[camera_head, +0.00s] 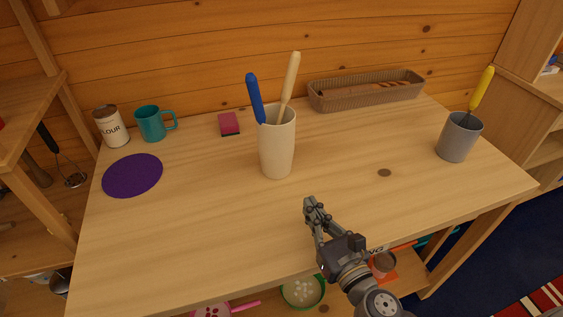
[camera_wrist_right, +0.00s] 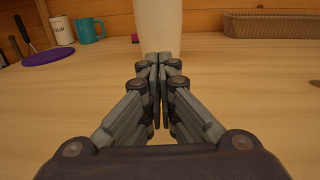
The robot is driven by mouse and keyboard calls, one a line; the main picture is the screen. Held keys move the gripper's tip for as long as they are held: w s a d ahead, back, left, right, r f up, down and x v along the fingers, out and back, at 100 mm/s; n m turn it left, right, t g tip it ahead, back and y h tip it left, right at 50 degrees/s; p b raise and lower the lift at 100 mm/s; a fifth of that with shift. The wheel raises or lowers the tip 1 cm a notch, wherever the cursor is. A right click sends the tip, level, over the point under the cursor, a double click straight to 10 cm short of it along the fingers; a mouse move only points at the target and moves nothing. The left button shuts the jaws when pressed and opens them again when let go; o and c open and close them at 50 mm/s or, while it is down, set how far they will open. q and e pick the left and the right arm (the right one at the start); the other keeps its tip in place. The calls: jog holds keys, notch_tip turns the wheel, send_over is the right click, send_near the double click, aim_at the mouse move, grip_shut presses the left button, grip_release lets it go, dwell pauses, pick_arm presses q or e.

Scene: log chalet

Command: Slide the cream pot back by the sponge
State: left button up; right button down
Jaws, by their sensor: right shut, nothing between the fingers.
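The cream pot (camera_head: 277,156) stands upright near the middle of the table, with a blue-handled utensil (camera_head: 254,98) and a cream-handled one (camera_head: 289,82) in it. The pink and dark sponge (camera_head: 229,123) lies behind it to the left, near the back wall. My right gripper (camera_head: 309,204) is shut and empty, low over the table in front of the pot and a little right. In the right wrist view the pot (camera_wrist_right: 158,22) rises straight beyond the closed fingertips (camera_wrist_right: 158,62); whether they touch it is unclear there, but the head view shows a gap. My left gripper is out of view.
A teal mug (camera_head: 151,124), a flour canister (camera_head: 111,127) and a purple mat (camera_head: 132,176) are at the left. A wicker basket (camera_head: 340,101) is at the back right. A grey pot (camera_head: 459,141) with a yellow-handled utensil stands at the right. Table between pot and sponge is clear.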

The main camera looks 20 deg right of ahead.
jog(key=shift+w+r, duration=0.15)
jog(key=shift+w, duration=0.2)
jog(key=p, duration=0.2)
send_near(283, 164)
jog(key=w, duration=0.4)
jog(key=w+a+p, duration=0.1)
jog(key=w, duration=0.1)
jog(key=shift+w, duration=0.55)
jog(key=w, duration=0.5)
jog(key=w+a+b, duration=0.1)
jog(key=w, duration=0.4)
jog(key=w+a+b, duration=0.1)
jog(key=w, duration=0.4)
jog(key=shift+w, duration=0.15)
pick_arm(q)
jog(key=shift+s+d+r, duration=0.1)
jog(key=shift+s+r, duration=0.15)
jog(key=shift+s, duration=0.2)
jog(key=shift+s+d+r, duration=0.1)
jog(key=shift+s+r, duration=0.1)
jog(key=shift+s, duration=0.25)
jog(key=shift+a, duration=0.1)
